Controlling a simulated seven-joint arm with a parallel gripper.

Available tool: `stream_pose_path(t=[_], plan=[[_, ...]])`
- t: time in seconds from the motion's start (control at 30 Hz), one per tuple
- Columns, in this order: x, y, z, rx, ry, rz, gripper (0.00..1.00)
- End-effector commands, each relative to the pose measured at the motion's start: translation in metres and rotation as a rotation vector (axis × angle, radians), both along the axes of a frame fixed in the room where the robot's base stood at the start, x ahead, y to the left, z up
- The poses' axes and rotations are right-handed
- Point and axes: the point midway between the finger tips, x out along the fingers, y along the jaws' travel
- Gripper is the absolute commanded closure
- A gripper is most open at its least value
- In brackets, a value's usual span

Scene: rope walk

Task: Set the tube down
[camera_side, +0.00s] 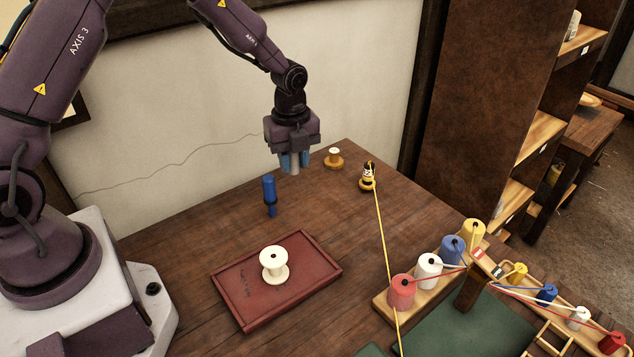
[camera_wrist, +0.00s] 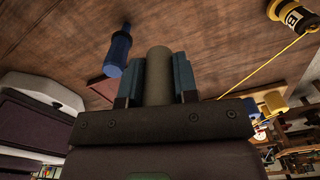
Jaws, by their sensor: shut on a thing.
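A short grey tube (camera_side: 295,168) is held between the blue fingers of my gripper (camera_side: 294,159), which points down near the table's back edge. Only the tube's lower end shows below the fingers in the side view; I cannot tell how far it is above the table. In the wrist view the tube (camera_wrist: 158,70) sits between the two fingers of my gripper (camera_wrist: 158,82), which are shut on it from both sides.
A red tray (camera_side: 318,297) holds a cream spool (camera_side: 274,262). A wooden spool (camera_side: 334,160) and a bobbin with yellow yarn (camera_side: 368,178) stand to the right. Colored cones fill a rack (camera_side: 427,294).

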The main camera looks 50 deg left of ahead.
Motion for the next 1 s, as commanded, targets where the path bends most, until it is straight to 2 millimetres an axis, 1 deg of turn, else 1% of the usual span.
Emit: stream_pose_path(t=[0.03,0.07,0.1,0.2,0.33,0.47,0.57,0.7,0.73,0.83,1.0], plan=[[0.012,0.001,-0.007,0.0,0.0,0.0,0.94],[0.018,0.002,-0.01,0.0,0.001,0.0,0.94],[0.025,0.003,-0.019,0.0,0.004,0.0,0.94],[0.04,0.005,-0.038,0.0,0.003,0.001,0.94],[0.054,0.007,-0.054,0.0,0.001,0.001,0.94],[0.06,0.008,-0.061,0.0,0.0,0.001,0.94],[0.066,0.008,-0.069,0.001,0.002,0.001,0.94],[0.065,0.009,-0.09,0.0,0.004,0.002,0.94],[0.065,0.009,-0.093,0.001,0.003,0.001,0.94],[0.066,0.009,-0.098,0.001,0.0,0.001,0.94],[0.066,0.009,-0.097,0.001,-0.001,0.002,0.94]])
